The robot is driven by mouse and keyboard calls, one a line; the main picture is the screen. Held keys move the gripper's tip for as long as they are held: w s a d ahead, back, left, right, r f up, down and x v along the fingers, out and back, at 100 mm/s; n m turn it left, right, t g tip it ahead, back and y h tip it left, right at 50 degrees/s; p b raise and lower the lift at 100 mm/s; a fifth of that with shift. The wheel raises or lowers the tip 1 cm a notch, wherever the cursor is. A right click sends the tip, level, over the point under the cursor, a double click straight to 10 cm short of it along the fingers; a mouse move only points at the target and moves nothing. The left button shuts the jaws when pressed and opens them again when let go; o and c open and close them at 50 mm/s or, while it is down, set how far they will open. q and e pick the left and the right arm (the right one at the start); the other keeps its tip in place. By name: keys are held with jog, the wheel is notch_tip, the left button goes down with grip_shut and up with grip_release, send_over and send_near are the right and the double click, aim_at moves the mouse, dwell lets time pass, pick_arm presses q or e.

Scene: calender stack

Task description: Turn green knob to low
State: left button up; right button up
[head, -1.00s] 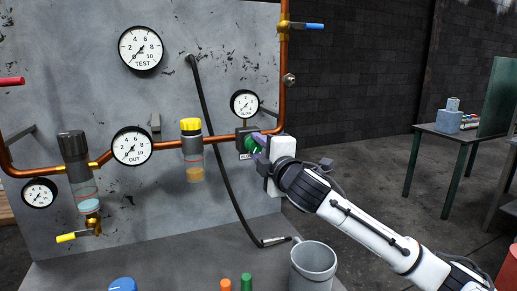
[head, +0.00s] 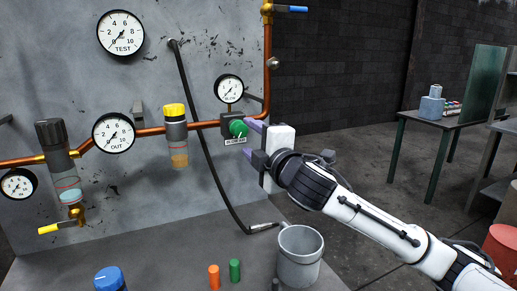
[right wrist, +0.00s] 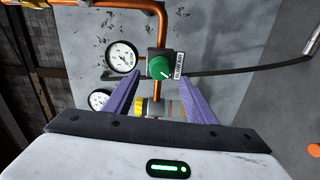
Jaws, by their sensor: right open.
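The green knob (head: 238,129) sits on a dark valve block on the copper pipe, with a small white label below it. In the right wrist view the knob (right wrist: 160,68) shows face-on with a white pointer mark, and the label (right wrist: 178,65) is beside it. My right gripper (head: 250,141) is open, just to the right of the knob and apart from it. In the right wrist view its purple fingers (right wrist: 160,100) stand on either side of the line to the knob, with nothing between them. My left gripper is not in view.
A small gauge (head: 229,89) is above the knob. A yellow-topped filter (head: 175,112) is left of it on the pipe. A black hose (head: 200,130) hangs across the panel. A grey mug (head: 299,255) and orange and green pegs (head: 214,277) stand on the bench below.

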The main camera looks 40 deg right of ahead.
jog(key=v, duration=0.5)
jog(key=shift+b, duration=0.4)
jog(key=shift+w, duration=0.1)
